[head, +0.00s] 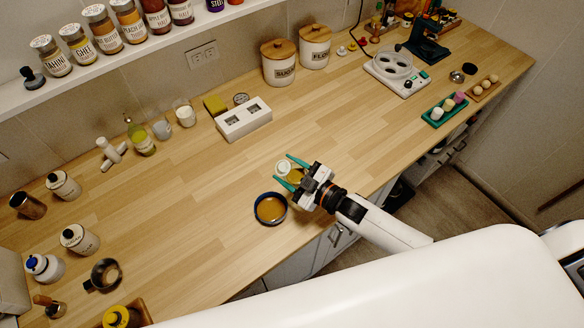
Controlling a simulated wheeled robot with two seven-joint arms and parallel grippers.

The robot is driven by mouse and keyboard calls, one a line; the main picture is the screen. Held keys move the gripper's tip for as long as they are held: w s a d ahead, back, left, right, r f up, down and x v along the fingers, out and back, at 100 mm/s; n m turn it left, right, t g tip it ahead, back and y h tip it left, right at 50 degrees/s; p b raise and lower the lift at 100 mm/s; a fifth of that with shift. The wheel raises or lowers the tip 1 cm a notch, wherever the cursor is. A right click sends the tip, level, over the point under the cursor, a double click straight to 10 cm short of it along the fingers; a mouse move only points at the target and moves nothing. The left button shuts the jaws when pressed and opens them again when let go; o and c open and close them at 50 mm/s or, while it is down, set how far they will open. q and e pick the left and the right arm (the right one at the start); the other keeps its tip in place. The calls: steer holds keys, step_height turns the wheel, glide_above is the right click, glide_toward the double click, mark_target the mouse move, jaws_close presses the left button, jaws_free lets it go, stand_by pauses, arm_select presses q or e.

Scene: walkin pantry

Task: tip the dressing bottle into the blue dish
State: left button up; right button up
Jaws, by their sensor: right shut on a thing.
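The blue dish (257,217) stands near the front edge of the counter. It has a dark blue rim, and its inside looks amber-brown; I cannot tell whether that is dressing. My right gripper (288,172) is just behind and to the right of the dish, its teal fingers shut on the dressing bottle (283,167). A pale round end and a bit of amber show between the fingers. The gripper hides part of the bottle, and I cannot tell how far it is tilted. My left gripper is not in view.
A white block with two dark openings (243,119) and canisters (278,64) stand behind. Several bottles and jars (80,239) stand at left. A scale (397,70) and a green tray (444,110) are at right. The wood counter (200,190) left of the dish is clear.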

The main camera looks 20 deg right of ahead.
mark_target(295, 166)
step_height(295, 166, up, 2)
steer(key=shift+p, duration=0.5)
steer(key=shift+r, duration=1.05)
